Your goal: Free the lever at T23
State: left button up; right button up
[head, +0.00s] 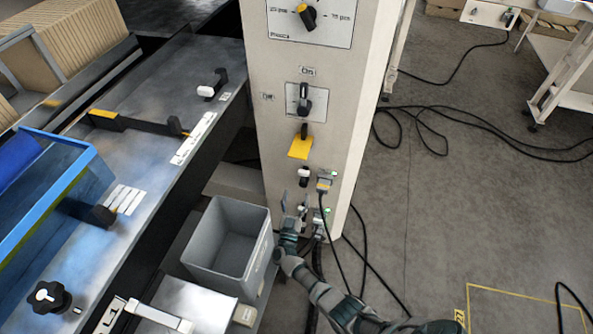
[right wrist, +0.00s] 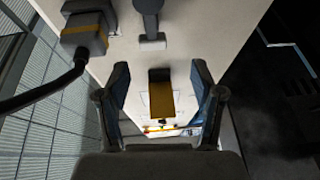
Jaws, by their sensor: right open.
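No label reading T23 is legible, so I cannot tell which lever bears it. On the pale column, a small white-and-black lever (head: 304,176) sits below a yellow tag (head: 301,147). My right gripper (head: 294,211) is low at the column's front face, below that lever. In the right wrist view, my right gripper (right wrist: 161,90) is open, and a yellow-brown block (right wrist: 161,97) shows between its fingers, apart from both. A dark lever with a pale end (right wrist: 152,40) shows just beyond the fingers. My left gripper is not in view.
A cable plug (head: 325,181) sits right of the small lever; a plug with a thick cable (right wrist: 85,33) is near my left finger. A grey bin (head: 230,245) stands left of my gripper. An On/Off switch (head: 305,100) is higher up. Cables trail on the floor.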

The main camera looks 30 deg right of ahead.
aim_at(303, 175)
jog(key=shift+m+g+h, duration=0.4)
jog(key=shift+h, duration=0.3)
jog(key=b+x, duration=0.1)
jog(key=x, duration=0.6)
jog(key=shift+w+d+r, duration=0.15)
jog(key=shift+d, duration=0.15)
jog(key=shift+w+d, duration=0.1)
jog(key=shift+d, duration=0.1)
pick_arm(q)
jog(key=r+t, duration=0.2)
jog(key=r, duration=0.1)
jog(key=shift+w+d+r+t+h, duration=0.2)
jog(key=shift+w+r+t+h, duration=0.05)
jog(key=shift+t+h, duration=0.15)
pick_arm(e)
jog(key=shift+d+r, duration=0.1)
jog(key=shift+d, duration=0.05)
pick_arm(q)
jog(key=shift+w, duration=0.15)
pick_arm(e)
grip_shut()
